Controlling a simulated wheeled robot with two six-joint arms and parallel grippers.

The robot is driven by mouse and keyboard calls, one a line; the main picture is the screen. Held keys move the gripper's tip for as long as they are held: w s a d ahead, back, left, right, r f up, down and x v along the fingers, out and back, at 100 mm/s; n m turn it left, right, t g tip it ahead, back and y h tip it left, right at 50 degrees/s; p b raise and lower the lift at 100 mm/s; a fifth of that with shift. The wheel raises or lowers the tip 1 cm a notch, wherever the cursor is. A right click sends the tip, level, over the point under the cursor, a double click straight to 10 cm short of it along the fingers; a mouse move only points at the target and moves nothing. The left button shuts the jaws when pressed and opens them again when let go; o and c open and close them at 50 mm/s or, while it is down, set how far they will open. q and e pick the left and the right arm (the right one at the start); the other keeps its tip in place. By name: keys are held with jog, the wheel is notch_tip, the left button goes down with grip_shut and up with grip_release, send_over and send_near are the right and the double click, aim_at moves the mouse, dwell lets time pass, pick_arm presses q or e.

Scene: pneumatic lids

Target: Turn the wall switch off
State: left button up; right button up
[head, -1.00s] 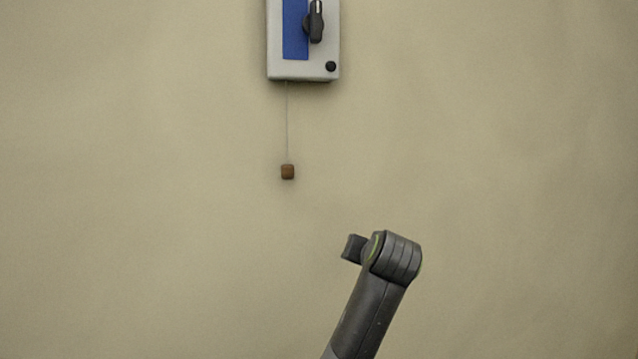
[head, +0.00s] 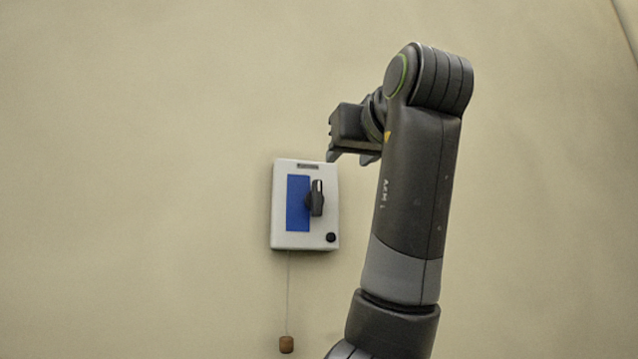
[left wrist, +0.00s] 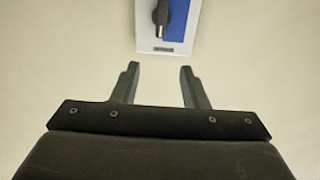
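The wall switch is a white box (head: 306,241) on the wall with a blue panel (head: 298,204) and a black rotary knob (head: 317,198). The knob's white mark points up in the head view. In the left wrist view the box (left wrist: 144,36) and knob (left wrist: 161,18) show at the top edge, upside down and partly cut off. My left gripper (head: 348,160) is just above and right of the box in the head view. It is open and empty, its two fingers apart in the left wrist view (left wrist: 156,82). My right gripper is not in view.
A small brown block (head: 286,345) hangs on a thin cord below the box. A small black button (head: 331,237) sits at the box's lower right. The beige wall around is bare.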

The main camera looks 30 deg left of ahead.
aim_at(318, 183)
pick_arm(q)
jog(key=p+x, duration=0.4)
jog(key=x, duration=0.4)
jog(key=p+x, duration=0.4)
jog(key=x, duration=0.4)
jog(key=shift+w+a+r+p, duration=0.2)
jog(key=shift+a+r+p, duration=0.05)
jog(key=shift+a+p, duration=0.1)
jog(key=shift+w+a+f, duration=0.15)
jog(key=shift+w+a, duration=0.1)
jog(key=shift+a, duration=0.05)
grip_shut()
